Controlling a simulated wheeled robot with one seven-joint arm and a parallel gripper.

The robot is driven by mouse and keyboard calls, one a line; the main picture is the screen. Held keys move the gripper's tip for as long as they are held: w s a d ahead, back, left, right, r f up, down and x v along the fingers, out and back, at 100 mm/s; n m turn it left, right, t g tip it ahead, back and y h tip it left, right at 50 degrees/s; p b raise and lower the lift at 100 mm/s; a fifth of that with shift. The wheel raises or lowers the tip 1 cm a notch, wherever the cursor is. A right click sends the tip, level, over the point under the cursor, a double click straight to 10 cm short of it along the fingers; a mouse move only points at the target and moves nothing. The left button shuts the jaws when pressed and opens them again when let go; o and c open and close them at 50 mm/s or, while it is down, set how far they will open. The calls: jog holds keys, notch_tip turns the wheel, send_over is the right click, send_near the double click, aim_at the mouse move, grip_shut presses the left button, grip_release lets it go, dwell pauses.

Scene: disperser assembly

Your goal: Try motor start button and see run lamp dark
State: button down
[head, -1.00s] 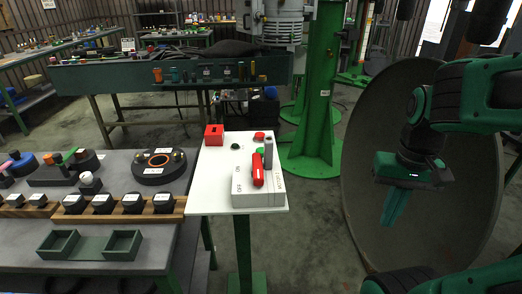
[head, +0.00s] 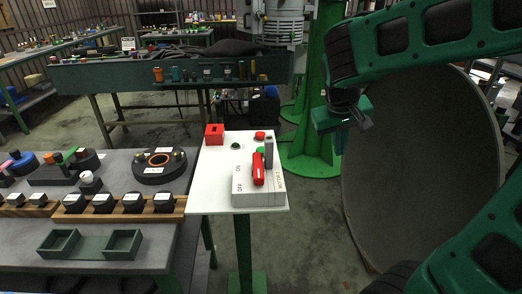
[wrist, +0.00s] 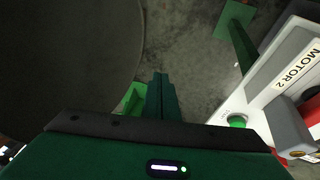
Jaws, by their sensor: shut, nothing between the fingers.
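A white control panel (head: 212,180) stands on a green post in the head view. On it are a green button (head: 260,151), partly hidden behind a red lever, a red button (head: 260,135) and a dark green round lamp (head: 235,146) that looks unlit. A white switch box (head: 262,200) marked ON and OFF carries the red lever (head: 258,170). My gripper (wrist: 160,85) is shut and empty in the wrist view, apart from the panel.
A grey upright piece (head: 268,150) stands beside the green button. A red block (head: 214,134) sits at the panel's back left. A thick green column (head: 318,90) rises behind, and a large grey disc (head: 425,170) stands at right. A workbench (head: 160,245) adjoins the panel's left.

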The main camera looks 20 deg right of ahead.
jog(key=w+a+r+n+t+h, duration=0.1)
jog(key=w+a+r+n+t, duration=0.15)
jog(key=w+a, duration=0.55)
notch_tip(320, 180, up, 3)
jog(key=n+t, duration=0.2)
jog(key=t, duration=0.1)
send_over(262, 151)
jog(key=shift+w+a+f+g, duration=0.1)
jog(key=shift+a+f+g, duration=0.05)
jog(key=shift+g, duration=0.1)
jog(key=shift+f, duration=4.4)
jog(key=shift+f, duration=0.15)
jog(key=shift+f, duration=0.25)
